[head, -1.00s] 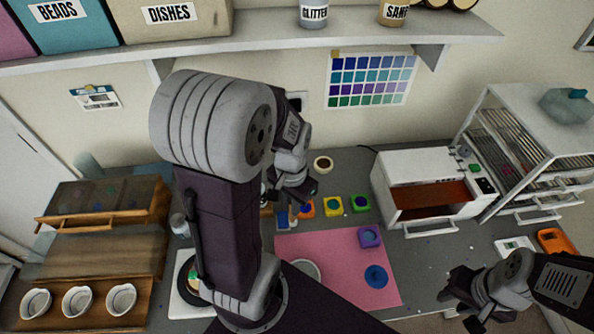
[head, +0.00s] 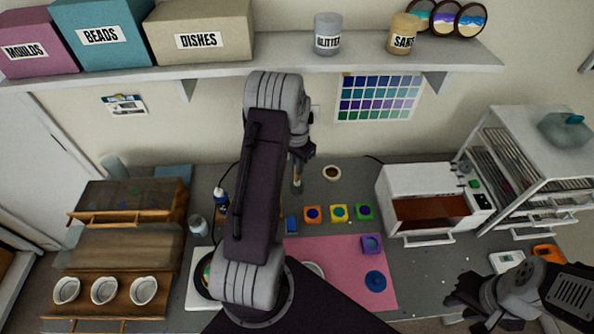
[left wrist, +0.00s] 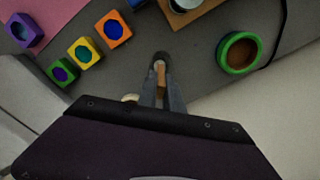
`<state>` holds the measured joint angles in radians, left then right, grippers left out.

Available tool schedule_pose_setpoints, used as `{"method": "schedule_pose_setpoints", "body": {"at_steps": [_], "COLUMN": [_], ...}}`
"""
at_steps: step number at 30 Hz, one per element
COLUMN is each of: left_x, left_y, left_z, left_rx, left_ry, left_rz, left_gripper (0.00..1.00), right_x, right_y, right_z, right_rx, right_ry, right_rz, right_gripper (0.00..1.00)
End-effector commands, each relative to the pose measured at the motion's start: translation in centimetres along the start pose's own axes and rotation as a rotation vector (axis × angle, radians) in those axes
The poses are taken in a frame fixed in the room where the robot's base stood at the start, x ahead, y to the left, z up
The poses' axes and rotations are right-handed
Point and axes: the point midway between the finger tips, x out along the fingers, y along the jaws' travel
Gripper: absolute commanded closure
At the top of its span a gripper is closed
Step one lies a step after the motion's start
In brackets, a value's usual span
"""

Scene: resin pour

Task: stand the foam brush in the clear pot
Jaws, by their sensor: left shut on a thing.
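My left gripper (head: 298,160) is shut on the foam brush (head: 297,180), which hangs below it above the back of the counter. In the left wrist view the gripper (left wrist: 161,88) grips the brush (left wrist: 160,66), with an orange-brown handle and dark foam end pointing away. A pale, see-through-looking pot (head: 198,225) stands left of my left arm in the head view. Another pale round vessel (left wrist: 184,4) is cut off at the top of the wrist view, on a wooden board; I cannot tell which is the clear pot. My right gripper (head: 462,306) is open and empty at lower right.
Small coloured moulds (head: 338,213) sit in a row behind a pink mat (head: 330,262). A round dish (head: 331,172) stands at the back. A white oven (head: 415,185) and a rack (head: 530,150) are right. Wooden stands and white cups (head: 104,290) are left. A shelf (head: 290,62) overhangs the back.

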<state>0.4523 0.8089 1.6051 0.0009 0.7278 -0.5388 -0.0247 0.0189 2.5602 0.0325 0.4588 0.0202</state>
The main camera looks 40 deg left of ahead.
Motion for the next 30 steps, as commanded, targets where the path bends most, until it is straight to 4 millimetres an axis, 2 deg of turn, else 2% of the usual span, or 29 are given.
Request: {"method": "schedule_pose_setpoints", "body": {"at_steps": [6,11,13,25,26,27,28,30], "left_x": [0.7,3.4,3.7,4.9,4.8,4.7,4.7,4.7], "left_y": [0.0,0.1,-0.1,-0.2,-0.2,-0.2,-0.2,-0.2], "left_z": [0.0,0.1,-0.2,-0.3,-0.3,-0.3,-0.3,-0.3], "left_rx": [0.000,0.000,0.000,0.000,0.000,0.000,0.000,0.000], "left_ry": [-0.001,-0.004,0.000,0.001,0.001,0.001,0.001,0.001], "left_rz": [0.001,0.002,0.000,-0.001,-0.001,-0.001,-0.001,-0.001], "left_gripper": [1.00,1.00,1.00,1.00,0.84,0.73,0.68,0.68], "right_x": [-0.3,-1.7,-2.5,-1.8,-1.9,-1.9,-1.9,-1.9], "right_y": [0.0,0.0,-0.1,0.0,0.0,0.0,0.0,0.0], "right_z": [0.0,-0.2,-0.3,-0.2,-0.2,-0.2,-0.2,-0.2], "right_rx": [0.000,0.000,0.000,0.000,0.000,0.000,0.000,0.000], "right_ry": [0.000,0.000,0.000,0.000,0.000,0.000,0.000,0.000], "right_rz": [0.000,0.000,0.000,0.000,0.000,0.000,0.000,0.000], "right_gripper": [0.69,0.69,0.69,0.69,0.69,0.69,0.69,0.69]}}
